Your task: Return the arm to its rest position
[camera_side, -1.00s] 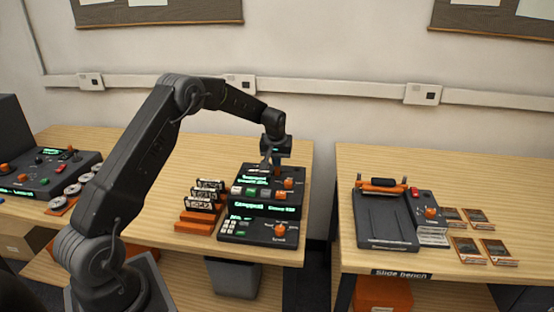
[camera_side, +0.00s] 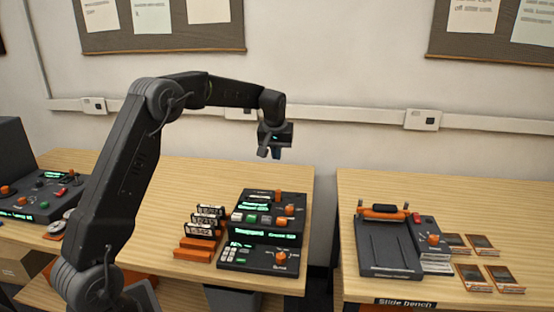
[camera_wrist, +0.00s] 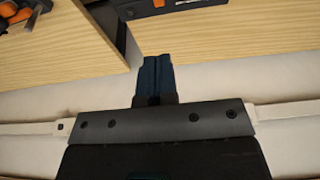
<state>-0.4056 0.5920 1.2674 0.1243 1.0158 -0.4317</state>
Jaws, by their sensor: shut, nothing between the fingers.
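My gripper (camera_side: 274,152) hangs in the air above the back of the left bench, higher than the black control deck (camera_side: 263,229) and clear of it. Its fingers point down in the side view. In the wrist view my gripper (camera_wrist: 154,62) shows its two dark blue fingers pressed together, with nothing between them. My arm is raised and bent at the elbow.
An orange rack of cassettes (camera_side: 201,233) stands left of the deck. Another control panel (camera_side: 42,196) is at far left. A slide device (camera_side: 388,240) and several slides (camera_side: 482,260) lie on the right bench, past a gap. The wall rail (camera_side: 340,116) runs behind my gripper.

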